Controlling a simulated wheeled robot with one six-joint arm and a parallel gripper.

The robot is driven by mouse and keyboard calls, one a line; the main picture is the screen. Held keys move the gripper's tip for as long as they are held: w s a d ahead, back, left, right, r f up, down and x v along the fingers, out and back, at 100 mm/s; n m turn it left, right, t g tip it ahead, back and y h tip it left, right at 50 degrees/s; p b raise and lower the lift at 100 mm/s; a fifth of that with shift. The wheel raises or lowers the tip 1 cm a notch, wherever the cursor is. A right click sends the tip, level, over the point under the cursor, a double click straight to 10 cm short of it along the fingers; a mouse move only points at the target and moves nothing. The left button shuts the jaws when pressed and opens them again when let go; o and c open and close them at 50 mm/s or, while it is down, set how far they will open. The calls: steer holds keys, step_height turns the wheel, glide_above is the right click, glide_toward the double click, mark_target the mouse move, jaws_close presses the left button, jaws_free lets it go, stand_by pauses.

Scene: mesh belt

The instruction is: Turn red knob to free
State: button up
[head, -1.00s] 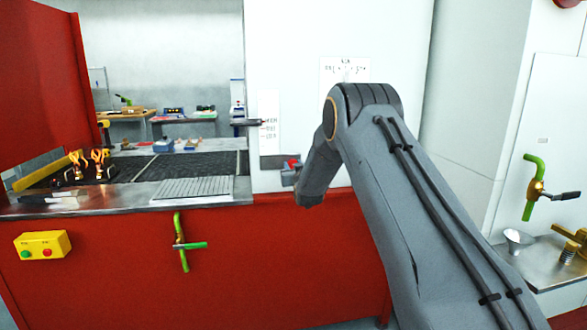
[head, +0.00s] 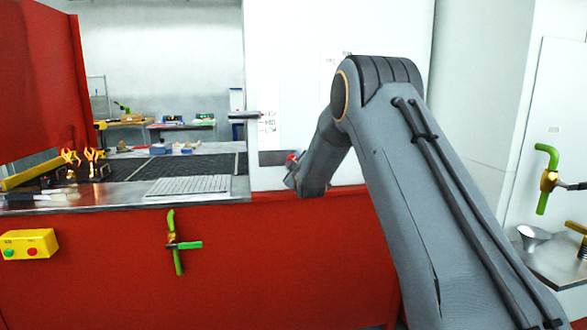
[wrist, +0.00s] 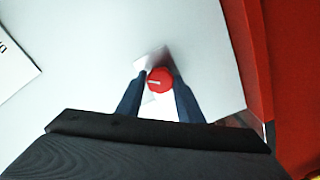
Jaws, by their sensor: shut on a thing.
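The red knob (wrist: 159,80) sticks out from a pale wall panel in the wrist view, with a short white mark on its face. My gripper (wrist: 159,77) has one dark finger on each side of the knob and is shut on it. In the head view a small part of the red knob (head: 292,158) shows at the end of my arm, low on the white panel (head: 300,90). My wrist hides most of it there, and I cannot read its setting.
A lettered label (head: 268,122) is on the panel above the knob. A mesh belt (head: 200,168) lies left. Below, the red front carries a green-handled clamp (head: 176,243) and a yellow button box (head: 28,244). Another green-handled clamp (head: 545,180) is at the right.

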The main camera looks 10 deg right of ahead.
steer(key=shift+n+b, duration=2)
steer(key=shift+n, duration=1.6)
steer(key=o, duration=1.1)
steer(key=shift+a, duration=0.1)
steer(key=shift+c, duration=0.2)
steer(key=shift+s, duration=0.1)
steer(key=s+b, duration=0.1)
steer(key=s, duration=0.6)
steer(key=shift+s, duration=0.3)
